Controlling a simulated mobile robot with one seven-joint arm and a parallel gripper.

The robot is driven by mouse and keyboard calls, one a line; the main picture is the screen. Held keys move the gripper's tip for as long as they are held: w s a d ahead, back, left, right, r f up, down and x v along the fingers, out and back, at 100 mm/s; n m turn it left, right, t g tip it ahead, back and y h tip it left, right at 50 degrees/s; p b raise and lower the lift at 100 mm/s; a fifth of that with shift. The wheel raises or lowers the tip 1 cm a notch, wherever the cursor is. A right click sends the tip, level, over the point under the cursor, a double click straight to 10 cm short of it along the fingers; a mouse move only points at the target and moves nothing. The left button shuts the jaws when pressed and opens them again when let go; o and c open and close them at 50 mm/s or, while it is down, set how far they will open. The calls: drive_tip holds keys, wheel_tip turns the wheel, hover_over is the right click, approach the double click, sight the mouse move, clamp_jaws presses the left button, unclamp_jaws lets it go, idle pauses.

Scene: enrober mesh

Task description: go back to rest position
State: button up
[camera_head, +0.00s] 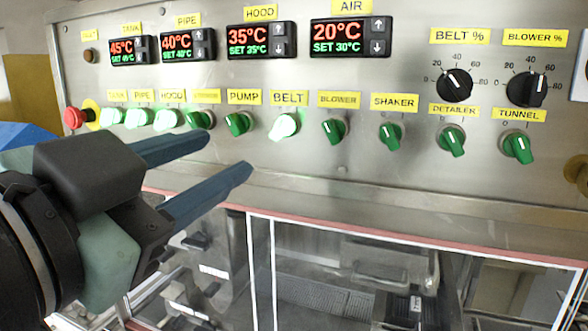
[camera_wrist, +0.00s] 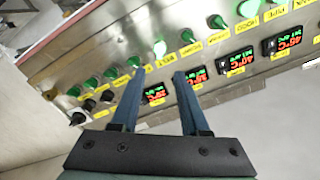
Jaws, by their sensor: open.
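My gripper (camera_head: 222,160) is at the left of the head view, in front of the control panel (camera_head: 360,165). Its two blue-grey fingers are apart with nothing between them. In the wrist view my gripper (camera_wrist: 160,72) also shows open, its fingertips near the row of knobs and displays. The lit belt knob (camera_head: 284,127) is just beyond the fingertips in the head view, and I see a gap of panel between them. Whether a fingertip touches the panel cannot be told.
The panel carries a red emergency button (camera_head: 75,117), several green knobs and red-green displays such as the air display (camera_head: 348,38). Black belt and blower dials (camera_head: 455,84) are at right. Below runs a red-edged clear enclosure (camera_head: 340,270) over the machine.

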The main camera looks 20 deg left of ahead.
drive_tip(key=shift+s, duration=0.2)
drive_tip(key=w+d+r+n+t, duration=0.4)
drive_tip(key=w+d+r+t, duration=0.1)
drive_tip(key=d, duration=0.3)
drive_tip(key=s+d+r+n+t, duration=0.2)
drive_tip(key=s+d+r+t, duration=0.2)
drive_tip(key=d, duration=0.4)
drive_tip(key=shift+d+n+y, duration=0.3)
drive_tip(key=shift+d, duration=0.05)
drive_tip(key=shift+a, duration=0.1)
idle(1.0)
